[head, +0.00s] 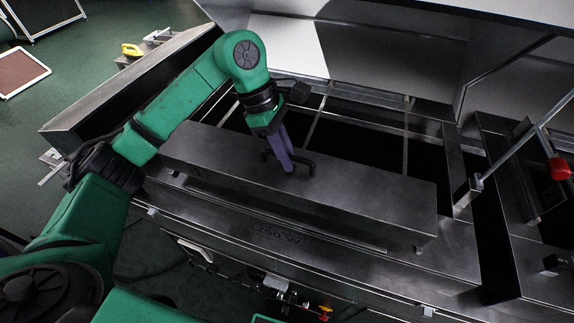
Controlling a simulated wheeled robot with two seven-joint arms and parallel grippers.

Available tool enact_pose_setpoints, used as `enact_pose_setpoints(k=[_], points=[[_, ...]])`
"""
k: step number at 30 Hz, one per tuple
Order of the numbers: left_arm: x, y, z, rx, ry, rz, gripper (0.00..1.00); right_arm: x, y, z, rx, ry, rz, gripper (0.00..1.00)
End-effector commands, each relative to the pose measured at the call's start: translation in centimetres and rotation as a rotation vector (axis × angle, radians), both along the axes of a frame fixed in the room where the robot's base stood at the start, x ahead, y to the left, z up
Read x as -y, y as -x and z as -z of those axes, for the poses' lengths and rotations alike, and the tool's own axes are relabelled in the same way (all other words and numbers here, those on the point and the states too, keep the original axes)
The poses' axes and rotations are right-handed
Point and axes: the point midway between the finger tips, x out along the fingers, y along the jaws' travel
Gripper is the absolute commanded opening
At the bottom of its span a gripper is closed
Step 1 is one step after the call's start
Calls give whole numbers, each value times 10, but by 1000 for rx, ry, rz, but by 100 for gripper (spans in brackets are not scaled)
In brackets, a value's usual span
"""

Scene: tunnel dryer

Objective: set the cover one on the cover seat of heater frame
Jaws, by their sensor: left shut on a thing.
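The cover one (360,195) is a long dark metal box-like lid with a black handle on its top. My left gripper (288,166) comes down from above with its purple fingers shut on that handle. The cover lies lengthwise across the heater frame (440,240), near the frame's front side. Whether the cover touches the frame or hangs just above it, I cannot tell. The cover seat under it is hidden or cannot be made out. My right gripper is not in view.
Behind the cover are dark open bays with thin crossbars (318,122). A raised metal hood (370,50) stands at the back. A lever with a red knob (559,168) juts in at the right. Another long metal piece (130,85) lies at the left. Green floor shows at upper left.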

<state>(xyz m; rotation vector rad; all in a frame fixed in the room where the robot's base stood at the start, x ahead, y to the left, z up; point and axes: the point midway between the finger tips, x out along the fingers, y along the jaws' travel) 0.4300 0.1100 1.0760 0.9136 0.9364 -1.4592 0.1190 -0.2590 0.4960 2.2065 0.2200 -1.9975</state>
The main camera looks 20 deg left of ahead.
Motion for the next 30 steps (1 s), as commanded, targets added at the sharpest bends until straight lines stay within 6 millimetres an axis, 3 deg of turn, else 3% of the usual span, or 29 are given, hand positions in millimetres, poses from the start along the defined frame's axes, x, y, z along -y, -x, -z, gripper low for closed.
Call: enact_pose_setpoints(k=[8, 14, 15, 16, 17, 30], points=[[0, 0, 40, 0, 2, 1, 0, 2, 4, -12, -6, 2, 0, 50], [0, 0, 44, 3, 1, 1, 0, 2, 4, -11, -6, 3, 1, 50], [0, 0, 45, 0, -1, 1, 31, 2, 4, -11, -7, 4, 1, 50], [0, 0, 45, 0, -1, 1, 43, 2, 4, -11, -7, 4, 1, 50], [0, 0, 45, 0, -1, 1, 46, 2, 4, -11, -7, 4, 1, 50], [-4, -2, 36, 4, 0, -1, 46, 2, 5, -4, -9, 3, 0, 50]])
